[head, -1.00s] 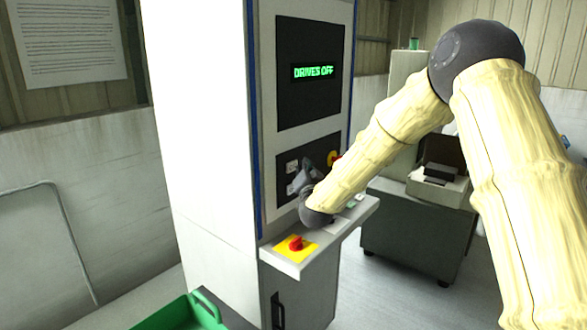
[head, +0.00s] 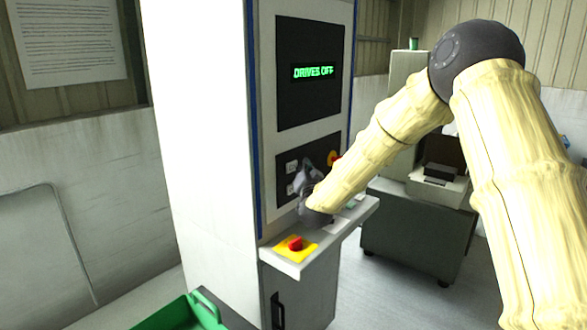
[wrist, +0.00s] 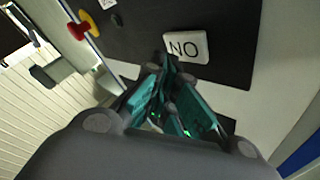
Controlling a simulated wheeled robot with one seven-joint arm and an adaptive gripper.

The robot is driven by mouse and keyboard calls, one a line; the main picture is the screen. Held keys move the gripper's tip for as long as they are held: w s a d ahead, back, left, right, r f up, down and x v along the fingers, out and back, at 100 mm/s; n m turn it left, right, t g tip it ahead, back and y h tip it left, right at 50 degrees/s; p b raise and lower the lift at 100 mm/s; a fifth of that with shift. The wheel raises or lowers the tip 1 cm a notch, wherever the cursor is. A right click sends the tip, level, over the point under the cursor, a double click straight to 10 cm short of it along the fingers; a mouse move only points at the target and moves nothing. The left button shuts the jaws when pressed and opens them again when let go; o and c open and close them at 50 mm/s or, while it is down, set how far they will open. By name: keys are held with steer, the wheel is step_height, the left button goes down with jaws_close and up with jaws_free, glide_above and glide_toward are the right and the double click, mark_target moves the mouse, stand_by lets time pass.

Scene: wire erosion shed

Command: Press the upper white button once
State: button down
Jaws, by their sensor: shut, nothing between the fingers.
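Two white buttons sit one above the other at the left of the black lower panel (head: 282,180) in the head view: the upper white button (head: 292,167) and the lower white button (head: 291,189). My gripper (head: 303,171) is just right of them, close to the panel, and hides part of it. In the wrist view my gripper (wrist: 170,68) is shut and empty. Its fingertips are by the lower left edge of a white button lettered "NO" (wrist: 187,47), apparently "ON" upside down. I cannot tell whether they touch, or which of the two buttons this is.
The screen (head: 313,72) above reads "DRIVES OFF". A red-and-yellow knob (head: 333,158) is right of my gripper. A shelf (head: 292,262) with a red button (head: 295,243) on yellow juts out below. A green crate (head: 205,310) stands in front.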

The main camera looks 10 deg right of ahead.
steer(key=shift+w+a, duration=0.1)
steer(key=shift+w+a+b, duration=0.15)
steer(key=shift+w+b, duration=0.05)
steer(key=shift+b, duration=0.1)
steer(key=shift+w+a, duration=0.25)
steer(key=shift+w, duration=0.05)
stand_by(1.0)
steer(key=shift+s+d+b, duration=0.1)
steer(key=shift+d+b, duration=0.05)
steer(key=shift+b, duration=0.15)
steer(key=shift+s+d, duration=0.35)
steer(key=shift+s, duration=0.2)
steer(key=s+d, duration=0.1)
steer(key=s, duration=0.1)
steer(key=s+d+b, duration=0.1)
steer(key=s+d, duration=0.1)
stand_by(0.5)
steer(key=shift+d, duration=0.15)
stand_by(0.4)
